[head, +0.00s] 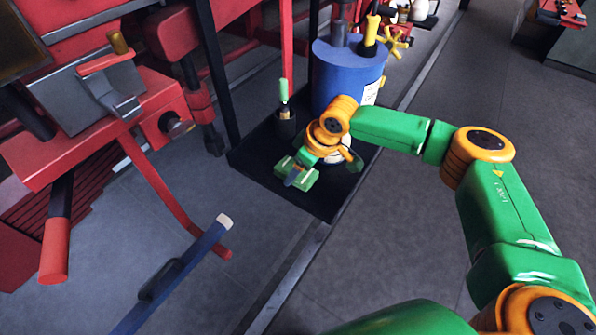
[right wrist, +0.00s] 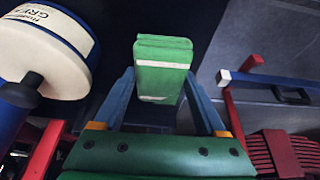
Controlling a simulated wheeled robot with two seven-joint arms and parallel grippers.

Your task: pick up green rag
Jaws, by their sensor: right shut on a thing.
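The green rag (right wrist: 160,62) is a folded green block with a pale stripe. In the right wrist view it sits between the two blue fingers of my right gripper (right wrist: 160,88), which is shut on it. In the head view the rag (head: 308,180) is at my right gripper (head: 296,174), over the black tray. The gripper partly covers it there, and I cannot tell whether the rag touches the tray. My left gripper is out of view.
The black tray (head: 255,160) holds a blue drum (head: 345,75) and a dark bottle with a green top (head: 284,110). A red machine (head: 60,150) stands left. A blue bar (head: 195,253) slants at lower left. Grey floor (head: 400,240) is clear on the right.

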